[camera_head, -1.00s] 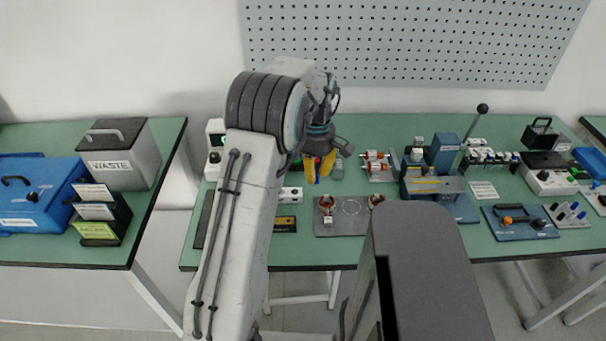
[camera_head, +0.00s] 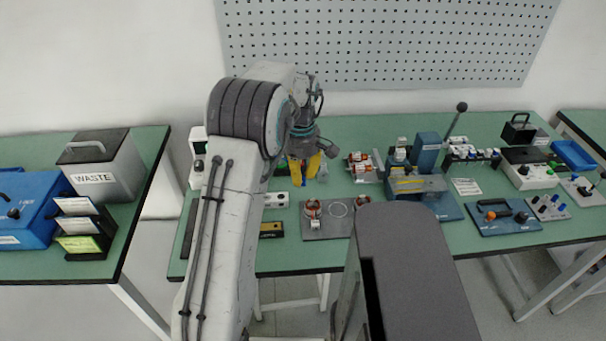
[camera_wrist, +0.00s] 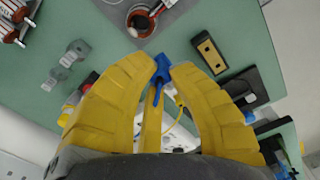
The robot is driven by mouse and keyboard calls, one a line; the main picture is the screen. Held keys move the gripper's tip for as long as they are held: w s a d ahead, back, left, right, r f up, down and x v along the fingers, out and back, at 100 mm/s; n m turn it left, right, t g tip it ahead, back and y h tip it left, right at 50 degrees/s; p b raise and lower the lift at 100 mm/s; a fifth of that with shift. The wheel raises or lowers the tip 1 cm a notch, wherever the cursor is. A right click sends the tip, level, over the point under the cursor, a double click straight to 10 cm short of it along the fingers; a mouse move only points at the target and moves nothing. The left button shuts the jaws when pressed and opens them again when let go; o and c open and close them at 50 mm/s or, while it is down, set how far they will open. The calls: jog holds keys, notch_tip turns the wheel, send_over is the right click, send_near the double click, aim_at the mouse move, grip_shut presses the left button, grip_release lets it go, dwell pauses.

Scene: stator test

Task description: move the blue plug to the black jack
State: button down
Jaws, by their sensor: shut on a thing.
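My gripper (camera_head: 305,170) has yellow fingers and hangs over the left part of the green bench in the head view. In the wrist view, its fingers (camera_wrist: 162,72) are closed around the blue plug (camera_wrist: 161,68), whose tip sticks out between them. A thin yellow cable (camera_wrist: 178,112) shows by the fingers. The plug is held above the bench top. I cannot make out with certainty which dark part is the black jack.
A grey plate with copper-wound rings (camera_head: 328,222) lies right of my gripper. A black-and-yellow block (camera_head: 271,229) lies near the front edge. A blue press (camera_head: 427,152) stands to the right. A WASTE bin (camera_head: 105,165) stands on the left table, across a gap.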

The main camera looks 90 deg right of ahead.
jog(key=w+d+p, duration=0.4)
jog(key=w+d, duration=0.1)
jog(key=w, duration=0.1)
jog(key=shift+d, duration=0.1)
dwell(0.4)
